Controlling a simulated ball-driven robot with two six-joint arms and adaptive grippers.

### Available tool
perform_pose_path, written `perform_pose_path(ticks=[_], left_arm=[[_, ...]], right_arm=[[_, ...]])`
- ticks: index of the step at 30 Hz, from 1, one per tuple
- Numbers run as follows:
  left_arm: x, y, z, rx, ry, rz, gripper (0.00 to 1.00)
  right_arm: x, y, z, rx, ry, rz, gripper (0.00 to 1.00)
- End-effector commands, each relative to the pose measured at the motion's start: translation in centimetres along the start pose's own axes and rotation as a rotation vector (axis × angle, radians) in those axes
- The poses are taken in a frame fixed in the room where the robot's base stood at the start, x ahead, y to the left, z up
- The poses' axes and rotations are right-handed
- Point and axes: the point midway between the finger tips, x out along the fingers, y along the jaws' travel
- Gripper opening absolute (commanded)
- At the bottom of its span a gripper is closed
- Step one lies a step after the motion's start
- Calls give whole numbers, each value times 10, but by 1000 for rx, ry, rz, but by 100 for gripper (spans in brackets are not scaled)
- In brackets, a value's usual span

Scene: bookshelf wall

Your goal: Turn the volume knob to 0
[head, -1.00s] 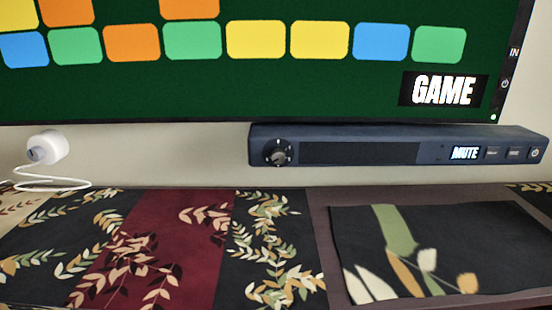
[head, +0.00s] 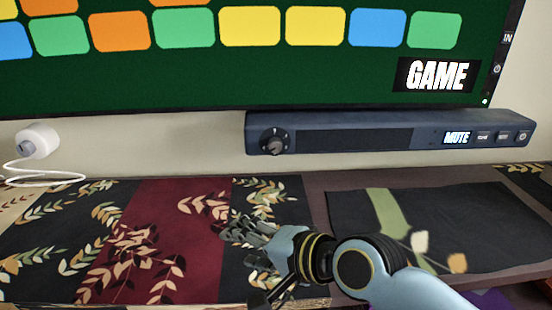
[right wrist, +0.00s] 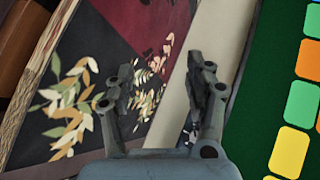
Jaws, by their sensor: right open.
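The volume knob (head: 274,141) is a dark round dial with light marks around it, at the left end of the dark blue soundbar (head: 400,136). The soundbar's small display reads MUTE (head: 456,138). My right gripper (head: 236,230) is in front of and below the knob, apart from it, above the patterned cloth. In the right wrist view my right gripper (right wrist: 160,85) has its two fingers spread with nothing between them. The knob cannot be made out in the right wrist view. My left gripper is not in view.
A large screen (head: 200,80) with coloured tiles and GAME hangs above the soundbar. A patterned runner (head: 180,235) and a dark floral mat (head: 455,215) lie on the shelf top. A white round device (head: 38,140) with a cable is at left.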

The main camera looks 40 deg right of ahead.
Motion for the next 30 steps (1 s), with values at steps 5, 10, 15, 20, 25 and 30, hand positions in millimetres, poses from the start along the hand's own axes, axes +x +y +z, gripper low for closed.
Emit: perform_pose_path(ticks=[5,10,15,20,25,30], left_arm=[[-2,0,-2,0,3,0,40],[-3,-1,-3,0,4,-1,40],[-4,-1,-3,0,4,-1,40],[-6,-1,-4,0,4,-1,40],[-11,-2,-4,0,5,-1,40],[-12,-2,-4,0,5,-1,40]], right_arm=[[22,-68,-47,837,105,-435,54],[16,-76,-109,1599,154,-862,54],[9,-58,-136,1962,175,-1114,54],[12,-56,-151,2036,176,-1176,54],[30,-65,-176,2032,175,-1175,54],[49,-72,-202,2030,177,-1174,54]])
